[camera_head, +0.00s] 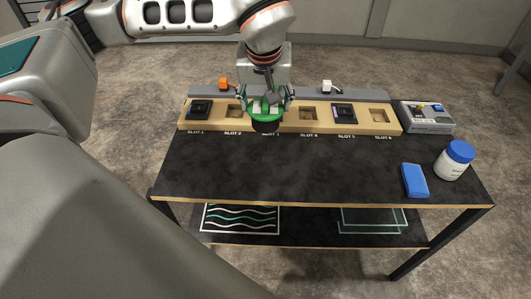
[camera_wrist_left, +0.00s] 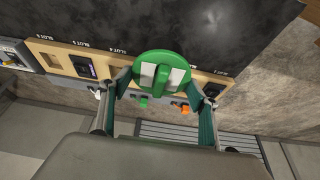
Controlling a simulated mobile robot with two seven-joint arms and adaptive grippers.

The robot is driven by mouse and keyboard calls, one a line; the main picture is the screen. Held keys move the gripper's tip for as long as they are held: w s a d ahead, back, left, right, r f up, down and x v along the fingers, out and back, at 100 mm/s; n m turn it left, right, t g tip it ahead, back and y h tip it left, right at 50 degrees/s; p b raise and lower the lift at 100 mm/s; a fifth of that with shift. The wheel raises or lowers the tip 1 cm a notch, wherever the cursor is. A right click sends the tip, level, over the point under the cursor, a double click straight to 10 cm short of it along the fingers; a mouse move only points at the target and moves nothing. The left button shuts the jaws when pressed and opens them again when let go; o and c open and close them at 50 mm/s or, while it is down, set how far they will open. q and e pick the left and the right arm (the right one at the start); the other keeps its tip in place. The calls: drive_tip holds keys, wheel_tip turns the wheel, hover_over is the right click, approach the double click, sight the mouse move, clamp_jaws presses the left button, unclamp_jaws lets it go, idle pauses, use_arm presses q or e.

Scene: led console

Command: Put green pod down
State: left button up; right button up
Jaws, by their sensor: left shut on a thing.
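The green pod (camera_head: 259,115) has a round green top with a raised grip and a dark underside. My left gripper (camera_head: 266,100) is shut on it, one finger on each side, over the slot 3 part of the wooden slot board (camera_head: 290,127). The pod also shows in the left wrist view (camera_wrist_left: 162,72), between the fingers of the left gripper (camera_wrist_left: 160,85). The pod hides slot 3, and I cannot tell whether it touches the board. Slots 2, 4 and 6 look empty. Slots 1 and 5 hold dark modules. My right gripper is not in view.
A grey control box (camera_head: 425,118) stands right of the board. A blue block (camera_head: 414,180) and a white bottle with a blue cap (camera_head: 453,163) stand at the table's right. An orange (camera_head: 224,83) and a white connector (camera_head: 327,86) sit behind the board. The black tabletop (camera_head: 260,170) in front is clear.

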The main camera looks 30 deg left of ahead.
use_arm(q)
wheel_tip(320, 180, down, 16)
drive_tip(key=shift+f+b, duration=0.1)
drive_tip(key=shift+b, duration=0.6)
drive_tip(key=o, duration=1)
drive_tip(key=shift+f, duration=0.1)
drive_tip(key=shift+r, duration=0.45)
drive_tip(key=p+v, duration=0.1)
drive_tip(key=v, duration=1)
drive_tip(key=shift+s+r, duration=0.1)
drive_tip(key=shift+r, duration=0.1)
